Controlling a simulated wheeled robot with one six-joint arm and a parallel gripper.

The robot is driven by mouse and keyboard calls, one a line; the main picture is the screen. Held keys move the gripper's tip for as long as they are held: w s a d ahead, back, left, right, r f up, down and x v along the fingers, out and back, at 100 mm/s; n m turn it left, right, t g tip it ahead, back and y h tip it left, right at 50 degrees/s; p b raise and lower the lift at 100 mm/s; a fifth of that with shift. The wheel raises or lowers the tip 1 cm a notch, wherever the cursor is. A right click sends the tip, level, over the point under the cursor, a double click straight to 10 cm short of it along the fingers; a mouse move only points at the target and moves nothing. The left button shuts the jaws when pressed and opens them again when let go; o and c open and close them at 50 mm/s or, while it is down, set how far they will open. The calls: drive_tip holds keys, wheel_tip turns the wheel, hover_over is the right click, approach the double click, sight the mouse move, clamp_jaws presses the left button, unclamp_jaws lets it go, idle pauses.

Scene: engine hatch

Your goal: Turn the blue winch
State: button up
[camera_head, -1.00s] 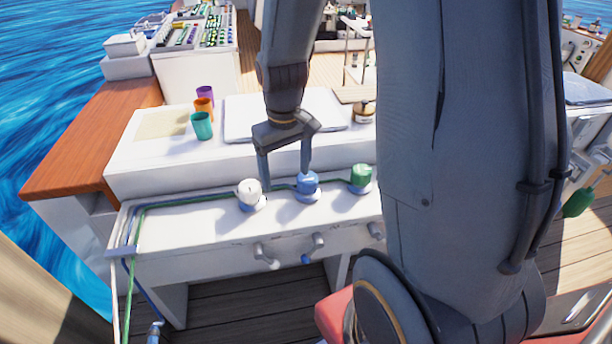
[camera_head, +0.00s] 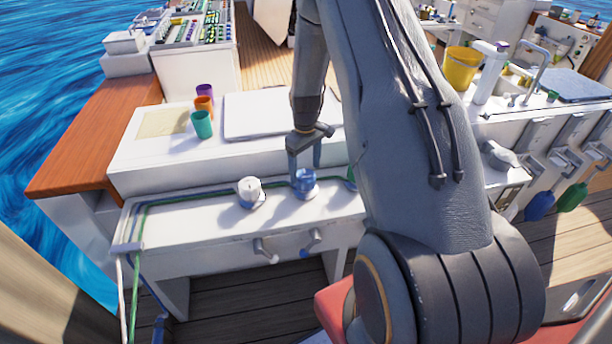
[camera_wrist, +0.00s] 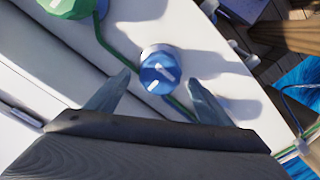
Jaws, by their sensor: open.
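The blue winch (camera_head: 304,183) stands on the white bench between a white winch (camera_head: 249,190) and a green winch (camera_head: 351,176), which my arm partly hides. My gripper (camera_head: 304,172) points down just above the blue winch, with its fingers apart. In the wrist view the blue winch (camera_wrist: 160,69) lies ahead of and between the two fingertips of my gripper (camera_wrist: 160,82). The gripper is open and I see no contact. The green winch (camera_wrist: 70,5) is at the top left of that view.
The white bench (camera_head: 170,238) carries green and blue ropes (camera_head: 165,201). Crank handles (camera_head: 264,250) stick out of its front. Teal, orange and purple cups (camera_head: 202,124) stand on the raised counter behind. A yellow bucket (camera_head: 461,68) is at the right.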

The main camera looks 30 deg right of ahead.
sight(306, 174)
drive_tip(key=shift+f+p, duration=0.5)
drive_tip(key=shift+f, duration=1.7)
drive_tip(key=c, duration=1.1)
drive_tip(key=shift+o, duration=0.2)
drive_tip(key=shift+m, duration=0.4)
drive_tip(key=m+b, duration=0.2)
drive_tip(key=m, duration=0.1)
drive_tip(key=shift+m, duration=0.3)
drive_tip(key=shift+m+b, duration=0.9)
drive_tip(key=shift+m, duration=1)
